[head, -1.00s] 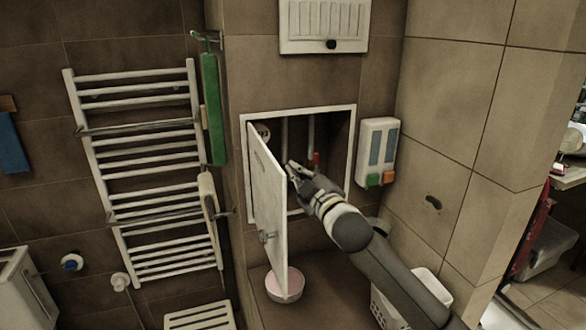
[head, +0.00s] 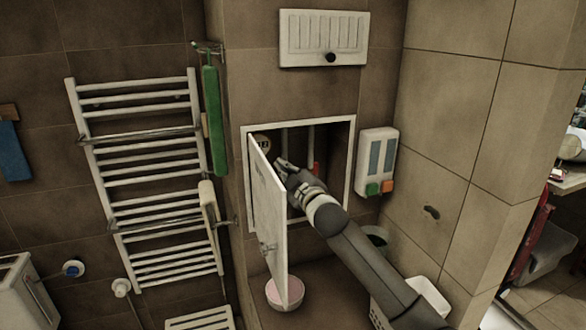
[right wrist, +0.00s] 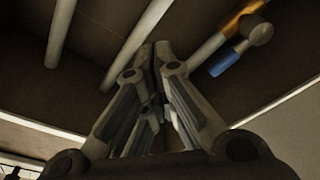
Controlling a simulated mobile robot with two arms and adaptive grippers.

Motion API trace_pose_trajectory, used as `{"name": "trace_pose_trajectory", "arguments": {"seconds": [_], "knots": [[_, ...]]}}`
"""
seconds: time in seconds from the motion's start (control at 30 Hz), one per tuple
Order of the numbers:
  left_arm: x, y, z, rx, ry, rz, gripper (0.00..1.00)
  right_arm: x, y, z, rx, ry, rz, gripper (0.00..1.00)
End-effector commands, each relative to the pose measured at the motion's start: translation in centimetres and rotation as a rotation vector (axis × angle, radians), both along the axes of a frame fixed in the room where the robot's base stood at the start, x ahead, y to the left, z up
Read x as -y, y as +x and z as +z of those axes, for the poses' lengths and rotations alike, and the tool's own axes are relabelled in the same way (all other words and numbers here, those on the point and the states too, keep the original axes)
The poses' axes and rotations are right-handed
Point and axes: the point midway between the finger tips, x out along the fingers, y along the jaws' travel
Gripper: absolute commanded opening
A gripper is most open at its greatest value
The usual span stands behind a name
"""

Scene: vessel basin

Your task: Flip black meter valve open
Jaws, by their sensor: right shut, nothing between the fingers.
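The open wall cabinet (head: 352,150) holds white pipes and a round pale meter (head: 262,143) at its upper left. I cannot make out a black valve handle in either view. A red handle (head: 316,168) shows behind my right gripper. My right gripper (head: 281,163) reaches into the cabinet opening, right of the open door, with its fingers shut and empty. In the right wrist view the closed fingertips (right wrist: 157,50) point toward the pipes (right wrist: 140,40). A blue handle (right wrist: 222,62) and a brass fitting (right wrist: 240,18) lie to their right. My left gripper is out of view.
The white cabinet door (head: 268,215) stands open just left of my right arm. A soap dispenser (head: 376,160) hangs to the right. A pink and white bowl (head: 285,292) and a white basket (head: 428,292) are below. A towel rack (head: 150,190) is at the left.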

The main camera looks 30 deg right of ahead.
Motion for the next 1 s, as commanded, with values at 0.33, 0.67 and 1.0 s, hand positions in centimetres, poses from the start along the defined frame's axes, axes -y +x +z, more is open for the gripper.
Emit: {"name": "trace_pose_trajectory", "arguments": {"seconds": [0.33,0.67,1.0], "knots": [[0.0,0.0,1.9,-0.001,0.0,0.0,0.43,1.8,2.1,-1.0,-0.004,0.0,-0.002,0.0],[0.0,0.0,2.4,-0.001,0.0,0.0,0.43,3.1,1.4,-2.3,0.0,0.0,0.0,0.0],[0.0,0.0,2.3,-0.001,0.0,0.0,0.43,3.1,1.4,-2.4,0.001,0.005,0.0,0.0]]}}
